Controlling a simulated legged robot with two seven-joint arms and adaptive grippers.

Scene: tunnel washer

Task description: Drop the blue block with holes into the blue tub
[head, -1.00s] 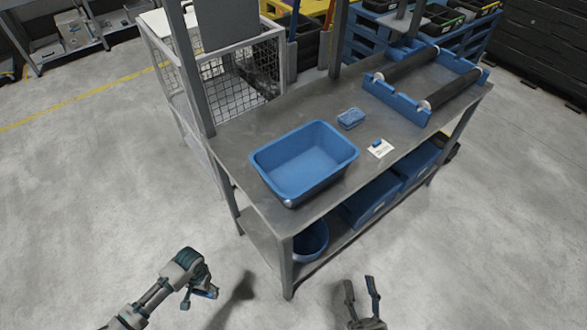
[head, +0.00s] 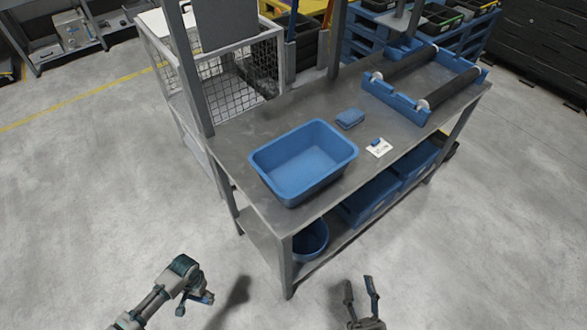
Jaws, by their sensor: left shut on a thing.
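The blue tub (head: 270,172) stands upright on the near part of the grey metal table, and its visible inside is empty. My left gripper (head: 196,301) is low over the floor, left of the table and apart from it. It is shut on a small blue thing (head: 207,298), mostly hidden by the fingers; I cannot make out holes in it. A blue block-like piece (head: 350,118) lies on the table behind the tub's right side; holes cannot be told at this size. My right gripper (head: 362,292) is open and empty in front of the table.
The table (head: 235,145) has a post at its left corner. A small blue item (head: 376,142) lies by a white card (head: 380,149). A blue roller frame (head: 400,101) fills the far right end. Blue bins (head: 370,205) and a round blue bucket (head: 311,241) sit on the lower shelf.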

